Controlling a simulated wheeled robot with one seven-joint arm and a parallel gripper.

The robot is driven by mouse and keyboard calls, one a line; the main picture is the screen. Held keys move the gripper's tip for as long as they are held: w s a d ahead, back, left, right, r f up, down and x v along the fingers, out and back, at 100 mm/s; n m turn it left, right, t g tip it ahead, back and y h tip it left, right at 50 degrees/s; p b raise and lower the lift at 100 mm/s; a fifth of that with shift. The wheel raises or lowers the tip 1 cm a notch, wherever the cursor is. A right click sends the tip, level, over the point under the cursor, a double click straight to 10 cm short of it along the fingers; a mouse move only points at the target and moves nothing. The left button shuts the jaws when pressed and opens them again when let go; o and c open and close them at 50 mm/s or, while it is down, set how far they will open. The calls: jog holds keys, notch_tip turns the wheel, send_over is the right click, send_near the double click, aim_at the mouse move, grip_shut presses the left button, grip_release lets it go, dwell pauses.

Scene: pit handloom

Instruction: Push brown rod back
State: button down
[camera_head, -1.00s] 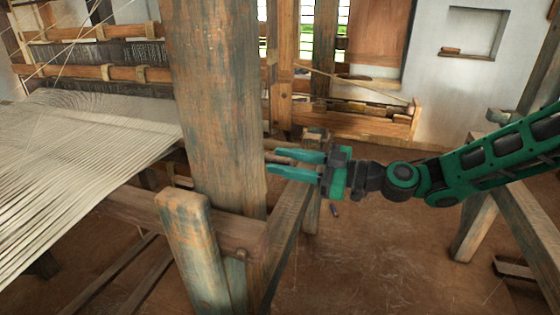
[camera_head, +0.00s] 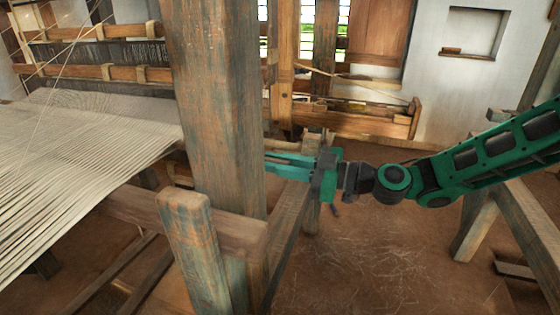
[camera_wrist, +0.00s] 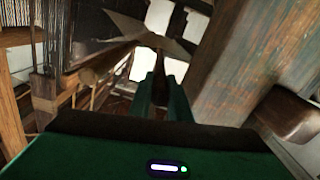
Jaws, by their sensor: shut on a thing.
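My green gripper (camera_head: 278,161) points left in the head view, close to the thick upright wooden post (camera_head: 215,110), which hides its fingertips. In the wrist view my gripper (camera_wrist: 163,84) has its fingers close together, shut on a narrow brown piece (camera_wrist: 158,62) that runs away from the camera. This looks like the brown rod, but most of it is hidden. In the head view the post and the fingers cover what is held.
White warp threads (camera_head: 80,150) stretch across the loom at left. A shorter wooden post (camera_head: 195,245) stands in front, with a slanting beam (camera_head: 290,215) below my gripper. A wooden trestle leg (camera_head: 525,220) stands at right. The floor (camera_head: 380,255) between is mostly open.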

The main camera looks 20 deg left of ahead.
jog(key=shift+s+a, duration=0.1)
jog(key=shift+s, duration=1.15)
jog(key=c, duration=1.6)
grip_release()
jog(key=shift+c, duration=0.2)
